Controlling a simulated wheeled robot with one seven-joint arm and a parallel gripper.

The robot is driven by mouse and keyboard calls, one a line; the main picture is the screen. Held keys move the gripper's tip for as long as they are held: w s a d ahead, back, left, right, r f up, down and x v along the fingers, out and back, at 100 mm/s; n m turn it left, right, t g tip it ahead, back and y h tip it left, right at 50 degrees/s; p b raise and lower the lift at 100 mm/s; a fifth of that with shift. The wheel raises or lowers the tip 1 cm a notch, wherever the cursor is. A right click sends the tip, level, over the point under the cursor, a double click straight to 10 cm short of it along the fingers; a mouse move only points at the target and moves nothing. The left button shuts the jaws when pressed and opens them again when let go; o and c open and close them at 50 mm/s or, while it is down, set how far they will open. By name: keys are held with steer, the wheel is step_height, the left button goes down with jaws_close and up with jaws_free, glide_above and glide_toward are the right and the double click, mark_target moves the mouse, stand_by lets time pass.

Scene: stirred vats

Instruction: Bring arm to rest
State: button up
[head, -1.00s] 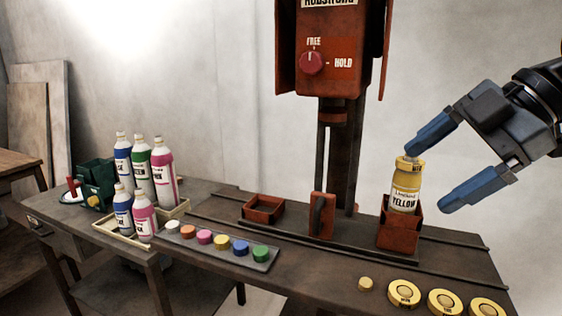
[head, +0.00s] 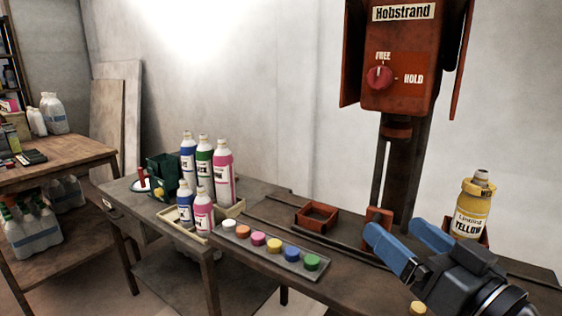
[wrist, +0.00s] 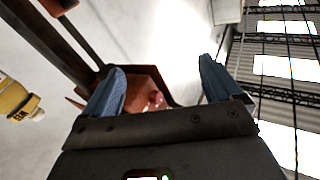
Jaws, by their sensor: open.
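My gripper (head: 405,243) is at the lower right of the head view, in front of the red machine's base. Its two blue fingers are spread with nothing between them. In the wrist view my gripper (wrist: 161,90) points up past the red machine head (wrist: 146,88), and its fingers stand apart. The yellow bottle also shows at the left edge of the wrist view (wrist: 14,101).
The red Hobstrand machine (head: 400,60) rises behind the bench with its knob (head: 379,77) at FREE. An empty red holder (head: 316,217), a tray of coloured caps (head: 260,253) and several bottles in a crate (head: 172,215) are left of my gripper. A wooden table (head: 60,160) stands far left.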

steer(key=s+f+m+g+h+p, duration=0.1)
steer(key=s+f+m+h, duration=0.6)
steer(key=s+f, duration=0.85)
steer(key=s+d+n+g, duration=0.1)
steer(key=s+d+n, duration=0.1)
steer(key=s, duration=0.9)
steer(key=s+d+r+n+p, duration=0.1)
steer(key=s+d+n, duration=0.1)
steer(key=s, duration=0.8)
steer(key=shift+s+d+r+n+g+h+p, duration=0.2)
steer(key=shift+s+d+n+g+h+p, duration=0.1)
steer(key=shift+s+g+h, duration=0.1)
